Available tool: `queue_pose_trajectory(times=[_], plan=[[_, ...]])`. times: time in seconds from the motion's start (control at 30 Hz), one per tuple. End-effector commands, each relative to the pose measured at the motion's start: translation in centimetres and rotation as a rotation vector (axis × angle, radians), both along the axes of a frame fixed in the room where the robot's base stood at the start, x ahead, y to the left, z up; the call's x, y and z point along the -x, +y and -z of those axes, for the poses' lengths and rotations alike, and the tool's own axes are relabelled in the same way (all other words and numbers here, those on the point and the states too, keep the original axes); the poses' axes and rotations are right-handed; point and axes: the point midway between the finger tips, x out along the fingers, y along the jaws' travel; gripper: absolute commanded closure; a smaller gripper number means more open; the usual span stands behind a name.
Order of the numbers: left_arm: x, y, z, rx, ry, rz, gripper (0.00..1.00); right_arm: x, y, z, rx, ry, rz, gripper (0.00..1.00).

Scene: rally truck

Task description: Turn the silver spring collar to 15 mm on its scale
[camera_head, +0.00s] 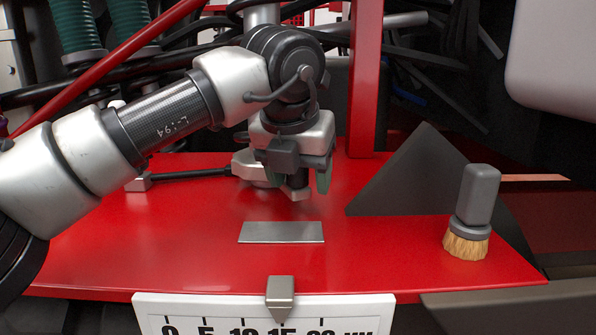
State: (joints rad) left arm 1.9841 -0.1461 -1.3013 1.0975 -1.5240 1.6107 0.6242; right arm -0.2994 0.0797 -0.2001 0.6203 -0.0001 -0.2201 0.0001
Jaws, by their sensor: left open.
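My left gripper (298,182) hangs open above the red panel (120,240), fingers pointing down. A silver metal piece (246,166) shows partly behind it, joined to a black rod (190,174) that runs left to a small silver block (137,184). I cannot tell whether this piece is the spring collar; the gripper hides part of it. A white scale plate (215,306) marked from 0 to 20 is fixed at the panel's front edge, cut off by the picture's bottom. A silver pointer (280,293) stands over it, its tip at about 15. My right gripper is out of view.
A flat silver plate (281,232) lies on the red panel before the gripper. A grey-handled brush (478,197) stands at the right. A dark triangular plate (420,180), a red post (365,80) and green coils (77,27) stand behind. The panel's front left is clear.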

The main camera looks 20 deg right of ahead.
Motion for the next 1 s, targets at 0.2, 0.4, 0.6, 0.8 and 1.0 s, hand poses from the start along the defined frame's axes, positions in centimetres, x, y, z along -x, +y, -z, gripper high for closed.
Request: queue_pose_trajectory(times=[0.2, 0.4, 0.6, 0.8, 1.0], plan=[[-0.1, -0.1, 0.9, -0.008, 0.011, 0.001, 0.40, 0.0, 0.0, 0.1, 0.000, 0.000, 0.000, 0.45], [0.2, 0.2, -0.1, -0.006, 0.007, -0.001, 0.40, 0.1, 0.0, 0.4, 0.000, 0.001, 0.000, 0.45], [1.7, 1.3, -4.0, 0.000, -0.002, -0.002, 0.40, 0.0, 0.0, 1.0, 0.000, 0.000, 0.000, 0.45], [3.3, 2.3, -7.8, 0.003, -0.005, 0.001, 0.40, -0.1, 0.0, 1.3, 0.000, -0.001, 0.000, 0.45], [4.1, 2.9, -9.8, 0.004, -0.006, 0.001, 0.40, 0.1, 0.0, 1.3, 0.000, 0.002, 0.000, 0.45]])
